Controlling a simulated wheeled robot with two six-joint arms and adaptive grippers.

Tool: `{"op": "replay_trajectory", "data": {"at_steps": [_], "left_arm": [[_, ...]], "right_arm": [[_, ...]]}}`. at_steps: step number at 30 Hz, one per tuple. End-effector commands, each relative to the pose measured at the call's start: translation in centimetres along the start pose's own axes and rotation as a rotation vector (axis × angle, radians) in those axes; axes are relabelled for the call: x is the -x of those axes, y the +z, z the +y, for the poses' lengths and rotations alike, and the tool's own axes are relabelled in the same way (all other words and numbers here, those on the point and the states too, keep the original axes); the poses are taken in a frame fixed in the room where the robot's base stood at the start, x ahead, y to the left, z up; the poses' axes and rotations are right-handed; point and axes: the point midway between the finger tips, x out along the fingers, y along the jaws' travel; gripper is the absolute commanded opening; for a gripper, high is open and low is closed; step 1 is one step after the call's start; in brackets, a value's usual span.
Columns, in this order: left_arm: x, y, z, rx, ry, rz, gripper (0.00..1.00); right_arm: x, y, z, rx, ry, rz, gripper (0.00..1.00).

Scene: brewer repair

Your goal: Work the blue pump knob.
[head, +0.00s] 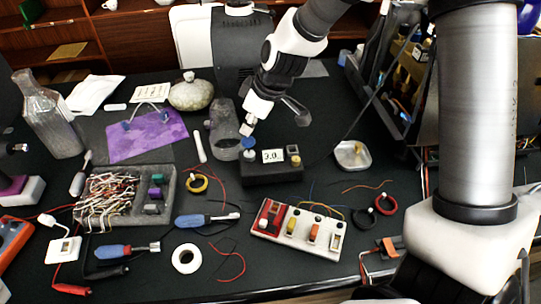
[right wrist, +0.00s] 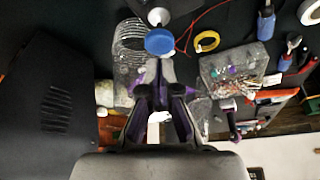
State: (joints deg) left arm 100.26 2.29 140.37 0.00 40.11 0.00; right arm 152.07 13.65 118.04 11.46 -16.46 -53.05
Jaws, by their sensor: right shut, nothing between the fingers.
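The blue pump knob (head: 249,144) sits on the left end of a low black box (head: 272,172) with a white label reading about "3.0". In the right wrist view the knob (right wrist: 159,41) is a round blue cap just beyond my fingertips. My right gripper (head: 247,129) is shut and empty, pointing down just above the knob. In the right wrist view the closed fingertips (right wrist: 160,62) lie close to the knob's edge; I cannot tell whether they touch it. I do not see my left gripper.
A clear ribbed glass vessel (head: 224,143) stands directly left of the knob. A white switch panel (head: 298,231) lies in front of the box, and a grey parts tray (head: 125,192) at left. A small metal dish (head: 353,155) is to the right. Wires and screwdrivers lie around.

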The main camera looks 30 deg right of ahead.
Motion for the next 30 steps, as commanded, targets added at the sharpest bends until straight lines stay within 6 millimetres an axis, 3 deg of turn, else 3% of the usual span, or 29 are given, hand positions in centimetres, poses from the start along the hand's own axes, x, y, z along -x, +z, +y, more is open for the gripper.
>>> {"op": "replay_trajectory", "data": {"at_steps": [30], "left_arm": [[-4.1,0.0,0.0,0.0,0.0,0.0,0.47]], "right_arm": [[-4.0,1.8,0.0,-0.001,-0.001,-0.001,0.0]]}}
